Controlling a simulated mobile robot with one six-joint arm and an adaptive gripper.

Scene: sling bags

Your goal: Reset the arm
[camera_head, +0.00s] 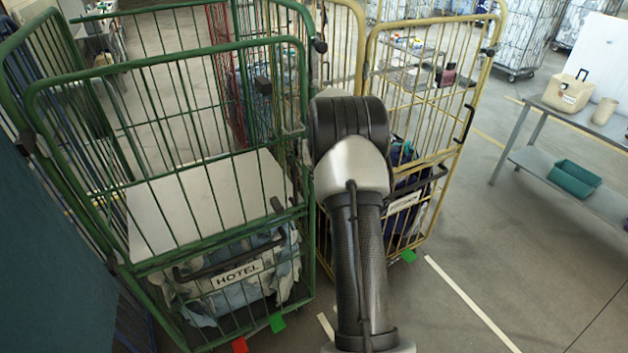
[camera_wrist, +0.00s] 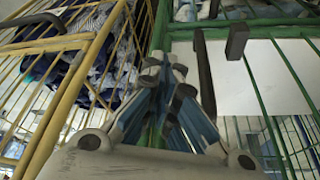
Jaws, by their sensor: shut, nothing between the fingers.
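My arm (camera_head: 357,240) rises through the lower middle of the head view, in front of the gap between two cage carts. My gripper (camera_wrist: 165,75) is seen only in the wrist view, with its fingers drawn together and nothing held between them. In the head view the gripper is hidden behind the arm. In the wrist view the fingers appear between the yellow cart on the left and the green cart on the right. I cannot tell how far the fingertips are from the bars.
The green cage cart (camera_head: 165,61) has a white shelf (camera_head: 215,202) and bundled cloth below, behind a HOTEL label (camera_head: 237,274). The yellow cage cart (camera_head: 474,95) holds dark blue cloth, also in the wrist view (camera_wrist: 70,72). A grey table (camera_head: 545,105) stands right; open floor lies before it.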

